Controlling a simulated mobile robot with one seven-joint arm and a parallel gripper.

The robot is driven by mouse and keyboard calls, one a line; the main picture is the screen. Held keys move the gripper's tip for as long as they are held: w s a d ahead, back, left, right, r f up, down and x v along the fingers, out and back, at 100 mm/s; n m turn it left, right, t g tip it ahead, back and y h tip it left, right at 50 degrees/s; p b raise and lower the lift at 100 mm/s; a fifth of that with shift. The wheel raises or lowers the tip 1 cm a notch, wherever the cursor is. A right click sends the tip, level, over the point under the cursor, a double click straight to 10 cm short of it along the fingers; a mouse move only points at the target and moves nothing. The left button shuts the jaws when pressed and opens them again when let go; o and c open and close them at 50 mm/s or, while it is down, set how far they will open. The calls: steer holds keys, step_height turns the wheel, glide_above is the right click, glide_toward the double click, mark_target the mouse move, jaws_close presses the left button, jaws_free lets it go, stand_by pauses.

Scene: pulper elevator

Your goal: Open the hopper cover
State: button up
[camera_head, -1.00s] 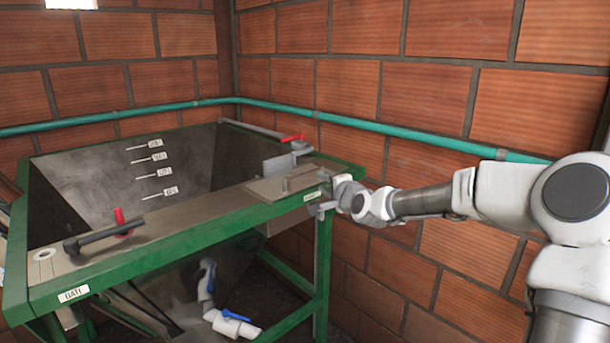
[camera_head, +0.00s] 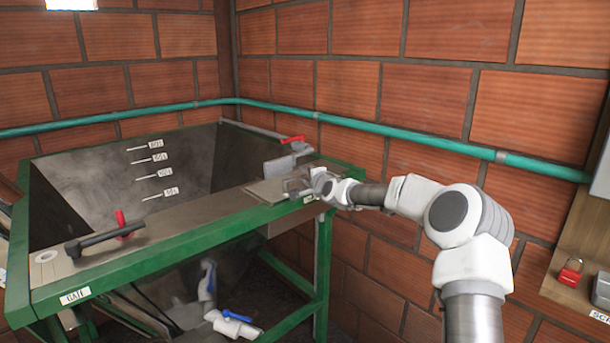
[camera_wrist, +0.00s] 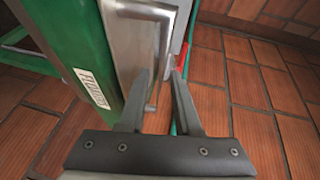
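The hopper cover (camera_head: 264,193) appears to be the flat grey plate on the right part of the green-edged frame top, lying flat. My gripper (camera_head: 297,185) is at the plate's right end, low over the frame top. In the wrist view, my gripper (camera_wrist: 158,90) has its two dark fingers apart. A grey metal plate (camera_wrist: 122,40) with a bent metal handle (camera_wrist: 163,45) lies ahead of them. The handle's lower end reaches between the fingertips; I cannot tell whether they touch it. In the head view my gripper hides part of the handle.
The green frame (camera_head: 190,238) holds a deep grey hopper (camera_head: 105,185). A black lever (camera_head: 105,238) and red handle (camera_head: 121,222) stand at left. A red valve handle (camera_head: 293,139) and teal pipe (camera_head: 400,139) run behind. A red padlock (camera_head: 570,271) sits at right.

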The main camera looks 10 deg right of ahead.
steer(key=shift+w+a, duration=0.1)
steer(key=shift+w, duration=0.25)
jaws_close()
stand_by(1.3)
